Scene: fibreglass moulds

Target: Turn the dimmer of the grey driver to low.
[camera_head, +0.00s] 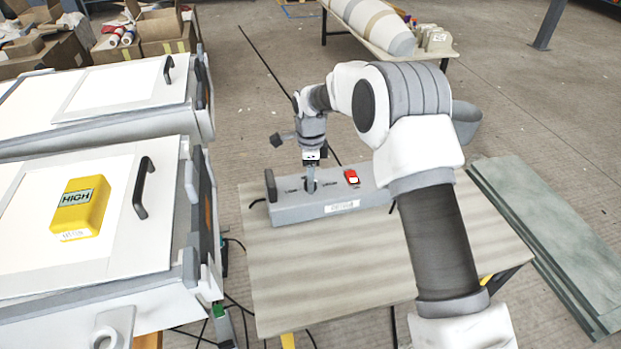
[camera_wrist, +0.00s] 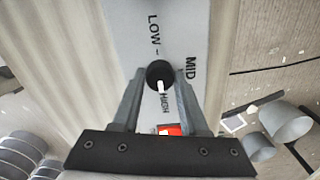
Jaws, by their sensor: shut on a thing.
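The grey driver (camera_head: 295,213) is a long box lying on the table, with a white label on its front. Its dimmer is a round dark knob (camera_wrist: 160,70) with a white pointer mark; LOW, MID and HIGH are printed around it. In the wrist view the mark is on the knob's lower side, towards HIGH. My gripper (camera_head: 311,178) points down at the driver's top. In the wrist view its two fingers (camera_wrist: 160,82) are shut on the knob from both sides. In the head view the gripper mostly hides the knob.
A red switch (camera_head: 352,177) sits on the driver, right of the knob. A black handle (camera_head: 270,186) stands at its left end. A yellow box (camera_head: 80,208) showing HIGH lies on a white lid at left. The table's front (camera_head: 340,280) is clear. A grey bucket (camera_head: 466,122) stands behind.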

